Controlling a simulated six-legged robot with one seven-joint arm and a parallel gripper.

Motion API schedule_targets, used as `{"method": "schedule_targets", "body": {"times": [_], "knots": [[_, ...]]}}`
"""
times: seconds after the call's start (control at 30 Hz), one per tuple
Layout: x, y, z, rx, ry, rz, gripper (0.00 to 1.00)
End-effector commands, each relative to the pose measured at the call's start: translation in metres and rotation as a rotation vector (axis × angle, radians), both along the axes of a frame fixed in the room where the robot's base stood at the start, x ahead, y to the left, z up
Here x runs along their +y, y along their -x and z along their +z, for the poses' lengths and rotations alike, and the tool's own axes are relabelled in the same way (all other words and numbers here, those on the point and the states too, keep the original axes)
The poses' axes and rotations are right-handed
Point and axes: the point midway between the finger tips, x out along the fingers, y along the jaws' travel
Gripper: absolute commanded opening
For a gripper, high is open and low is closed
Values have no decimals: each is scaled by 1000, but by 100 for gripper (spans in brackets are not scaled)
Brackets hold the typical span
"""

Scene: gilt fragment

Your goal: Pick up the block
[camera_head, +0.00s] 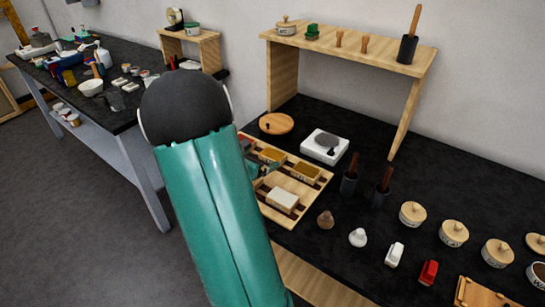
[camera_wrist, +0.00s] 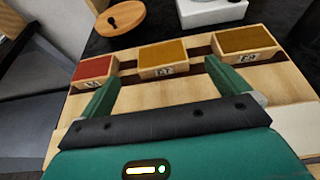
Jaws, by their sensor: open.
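A pale, whitish block (camera_head: 283,199) lies on the near part of a wooden tray (camera_head: 318,185) in the head view. A pale piece, likely the same block, is cut off at the right edge of the wrist view (camera_wrist: 298,127). Three small wooden boxes stand along the tray's far side: a red-topped one (camera_wrist: 95,69), an ochre one (camera_wrist: 163,57) and another ochre one (camera_wrist: 245,40). My gripper (camera_wrist: 160,76) is open and empty over the tray, its green fingers pointing toward the boxes. In the head view my arm hides most of it.
Behind the tray are a round wooden lid (camera_head: 276,123) and a white slab (camera_head: 325,147). Dark pots with handles (camera_head: 349,176) stand right of the tray, with lidded jars (camera_head: 412,214) beyond. A wooden shelf (camera_head: 350,45) stands at the back.

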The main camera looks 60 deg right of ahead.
Motion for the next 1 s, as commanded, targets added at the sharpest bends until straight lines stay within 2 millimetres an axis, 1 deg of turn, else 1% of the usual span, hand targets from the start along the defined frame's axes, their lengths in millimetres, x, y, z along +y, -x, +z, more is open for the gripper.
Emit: {"method": "schedule_targets", "body": {"times": [0.03, 0.2, 0.3, 0.47, 0.7, 0.83, 1.0], "knots": [[-11, 2, -5, 2, 0, -4, 100], [-41, 6, -17, 0, 0, -3, 100], [-52, 7, -21, -2, -1, -3, 100], [-63, 9, -25, -3, -1, -4, 100], [-96, 13, -38, -3, -1, -3, 100], [-105, 14, -41, -3, 0, -2, 100], [-106, 14, -41, -4, 0, -2, 100]]}}
